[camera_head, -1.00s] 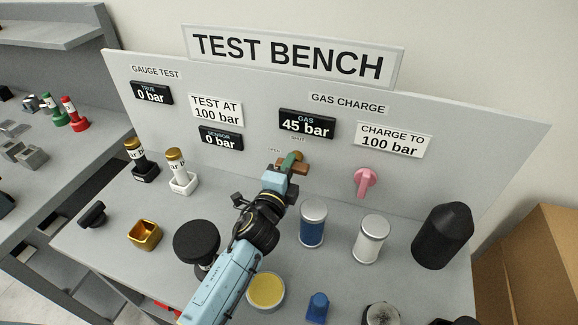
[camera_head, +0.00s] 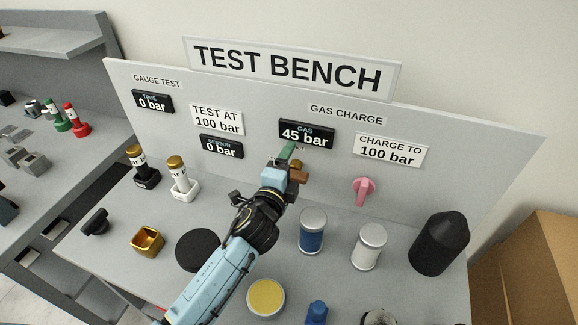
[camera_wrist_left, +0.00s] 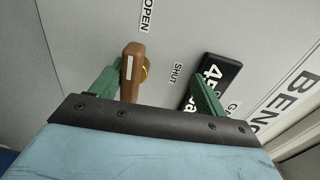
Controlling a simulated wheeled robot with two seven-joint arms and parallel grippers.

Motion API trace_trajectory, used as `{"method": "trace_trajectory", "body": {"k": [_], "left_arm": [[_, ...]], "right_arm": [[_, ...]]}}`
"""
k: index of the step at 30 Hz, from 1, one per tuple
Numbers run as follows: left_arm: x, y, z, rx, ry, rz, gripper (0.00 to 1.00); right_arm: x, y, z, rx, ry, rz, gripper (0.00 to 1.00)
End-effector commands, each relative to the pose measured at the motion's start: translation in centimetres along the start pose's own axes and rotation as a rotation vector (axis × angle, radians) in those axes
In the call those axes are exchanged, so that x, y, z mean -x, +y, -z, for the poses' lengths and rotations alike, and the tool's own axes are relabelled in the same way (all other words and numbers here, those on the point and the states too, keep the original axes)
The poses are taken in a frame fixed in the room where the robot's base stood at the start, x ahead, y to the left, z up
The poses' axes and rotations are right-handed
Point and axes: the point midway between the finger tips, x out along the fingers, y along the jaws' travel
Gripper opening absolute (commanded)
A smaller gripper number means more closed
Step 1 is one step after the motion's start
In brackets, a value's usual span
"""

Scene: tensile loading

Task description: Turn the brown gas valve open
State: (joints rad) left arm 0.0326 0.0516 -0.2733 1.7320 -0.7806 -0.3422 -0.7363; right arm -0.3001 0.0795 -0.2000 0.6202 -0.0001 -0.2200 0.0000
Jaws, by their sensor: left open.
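The brown gas valve handle (camera_head: 299,176) is on the bench panel below the gas display, which reads 45 bar. In the left wrist view the brown handle (camera_wrist_left: 131,78) stands out from a brass hub (camera_wrist_left: 146,68), between the OPEN and SHUT labels. My left gripper (camera_head: 290,163) is at the valve with its green fingers apart. In the wrist view the handle lies between the fingers (camera_wrist_left: 152,95), close beside the left one; contact cannot be told. A wide gap separates it from the right finger. My right gripper is not in view.
A pink valve (camera_head: 363,190) is on the panel to the right. A blue canister (camera_head: 312,232), a white canister (camera_head: 369,246) and a black cylinder (camera_head: 440,243) stand right of my arm. Two gauges, a gold cup (camera_head: 147,240) and a black disc (camera_head: 197,251) are to the left.

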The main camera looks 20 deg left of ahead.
Motion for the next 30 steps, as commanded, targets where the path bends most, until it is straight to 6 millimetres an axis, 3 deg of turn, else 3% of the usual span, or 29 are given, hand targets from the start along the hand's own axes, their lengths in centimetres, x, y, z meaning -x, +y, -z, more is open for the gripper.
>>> {"method": "trace_trajectory", "body": {"k": [1, 6, 12, 17, 18, 20, 24, 30], "left_arm": [[-0.4, -4.5, 0.0, 0.003, 0.008, 0.071, 0.57], [-0.3, -6.7, -0.1, 0.003, 0.006, 0.073, 0.59], [-0.2, -7.5, -0.2, 0.003, 0.003, 0.071, 0.59], [-0.3, -7.5, -0.1, 0.004, 0.002, 0.071, 0.59], [-0.2, -0.9, -0.3, -0.021, -0.009, -0.064, 0.59], [-0.1, -0.9, -0.3, -0.021, -0.009, -0.065, 0.59], [0.5, -0.8, -0.3, -0.020, -0.008, -0.066, 0.45], [2.0, -0.7, -0.2, -0.021, -0.007, -0.066, 0.39]], "right_arm": [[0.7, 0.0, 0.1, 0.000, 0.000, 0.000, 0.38], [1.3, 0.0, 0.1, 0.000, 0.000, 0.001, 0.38], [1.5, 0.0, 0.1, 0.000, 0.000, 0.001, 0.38], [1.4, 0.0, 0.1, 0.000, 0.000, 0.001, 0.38], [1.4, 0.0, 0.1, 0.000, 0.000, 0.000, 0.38], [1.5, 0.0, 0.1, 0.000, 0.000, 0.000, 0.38], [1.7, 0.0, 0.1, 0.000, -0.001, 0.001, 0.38], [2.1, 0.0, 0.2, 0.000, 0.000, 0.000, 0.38]]}}
